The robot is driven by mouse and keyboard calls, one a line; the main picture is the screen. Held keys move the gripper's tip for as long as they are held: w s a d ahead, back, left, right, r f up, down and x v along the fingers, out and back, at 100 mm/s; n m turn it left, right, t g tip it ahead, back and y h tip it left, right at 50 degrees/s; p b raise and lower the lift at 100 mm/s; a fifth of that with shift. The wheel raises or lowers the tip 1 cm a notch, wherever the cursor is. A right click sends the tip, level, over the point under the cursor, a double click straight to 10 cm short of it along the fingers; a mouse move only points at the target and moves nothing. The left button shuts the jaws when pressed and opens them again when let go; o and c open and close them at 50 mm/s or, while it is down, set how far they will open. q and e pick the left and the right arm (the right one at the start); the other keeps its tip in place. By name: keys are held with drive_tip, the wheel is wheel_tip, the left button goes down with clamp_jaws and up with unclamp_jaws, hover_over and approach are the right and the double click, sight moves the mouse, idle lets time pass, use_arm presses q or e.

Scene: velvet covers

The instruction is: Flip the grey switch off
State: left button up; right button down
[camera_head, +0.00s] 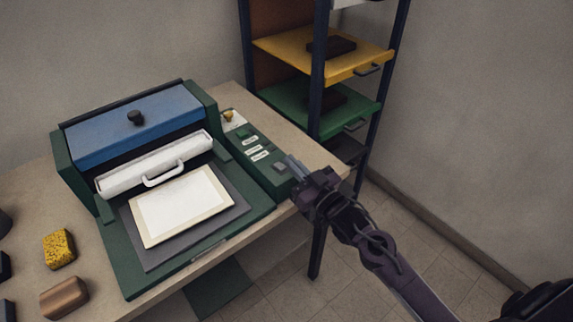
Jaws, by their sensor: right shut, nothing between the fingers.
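The green control panel (250,148) runs along the right side of the green machine on the table. A grey switch (281,167) sits near the panel's front end, below several white labels. Whether it is on or off cannot be told at this size. My right gripper (291,164) is shut and empty, its fingertips close beside the grey switch at its right; contact cannot be made out. My left gripper is not in view.
The machine has a blue lid (136,122) with a black knob, a white handled bar (155,166) and a framed white sheet (181,206). A yellow sponge (59,249) and a wooden block (64,297) lie at the left. A rack with a yellow shelf (290,50) stands behind the table's right end.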

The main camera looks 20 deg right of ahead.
sight(286, 174)
drive_tip(key=x, duration=0.4)
drive_tip(key=shift+r+p, duration=0.2)
drive_tip(key=shift+p, duration=0.2)
drive_tip(key=f, duration=0.3)
drive_tip(key=shift+s+d, duration=0.15)
drive_tip(key=shift+s, duration=0.2)
drive_tip(key=shift+s+d+f, duration=0.1)
drive_tip(key=shift+s+f, duration=0.1)
drive_tip(key=shift+f, duration=0.55)
